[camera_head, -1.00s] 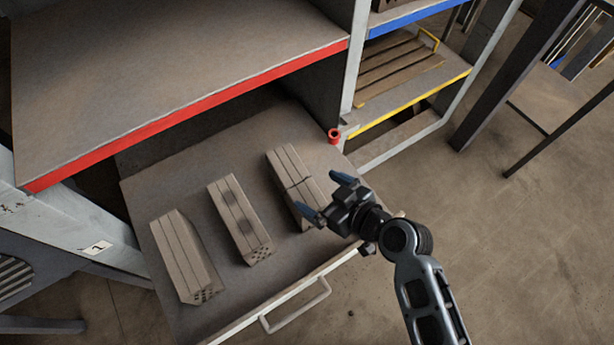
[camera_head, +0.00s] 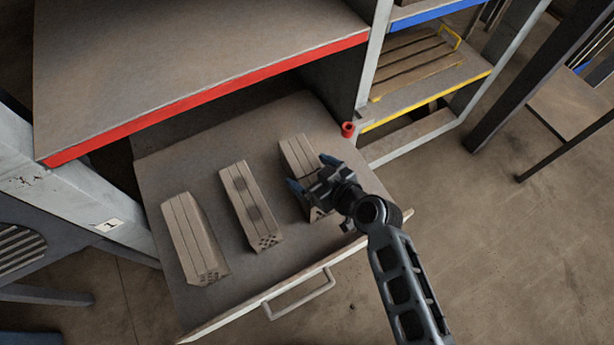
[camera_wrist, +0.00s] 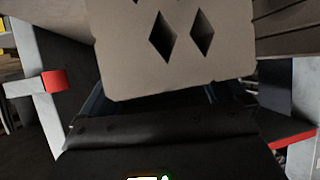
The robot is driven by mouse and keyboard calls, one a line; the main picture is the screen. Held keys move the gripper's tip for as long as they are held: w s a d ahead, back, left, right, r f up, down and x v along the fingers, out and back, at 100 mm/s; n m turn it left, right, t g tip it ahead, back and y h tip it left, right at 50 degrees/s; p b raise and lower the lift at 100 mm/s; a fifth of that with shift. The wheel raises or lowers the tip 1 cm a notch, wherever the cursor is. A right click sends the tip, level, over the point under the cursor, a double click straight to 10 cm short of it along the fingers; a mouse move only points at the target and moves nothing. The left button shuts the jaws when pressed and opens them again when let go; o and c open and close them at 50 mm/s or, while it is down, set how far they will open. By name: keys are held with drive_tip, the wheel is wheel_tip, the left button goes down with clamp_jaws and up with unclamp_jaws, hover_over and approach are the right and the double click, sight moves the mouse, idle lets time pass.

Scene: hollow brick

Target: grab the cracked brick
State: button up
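Three grey hollow bricks lie in a row on the pulled-out drawer (camera_head: 215,155). The right one, the cracked brick (camera_head: 295,149), has a line across its middle in the earlier head view; my gripper now hides much of it. My gripper (camera_head: 312,173) is open, with its blue-tipped fingers spread over this brick, one towards each long side. I cannot tell whether they touch it. In the wrist view, a brick end with diamond-shaped holes (camera_wrist: 215,65) fills the upper middle, close to the gripper, and covers part of the fingers.
The middle brick (camera_head: 250,208) has dark spots. The left brick (camera_head: 192,238) has a cut corner. A red-edged shelf (camera_head: 200,70) overhangs the drawer's back. A small red cylinder (camera_head: 348,129) is at the drawer's right rear, and a handle (camera_head: 303,297) is at its front.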

drive_tip(key=shift+f, duration=0.1)
clamp_jaws()
idle(0.8)
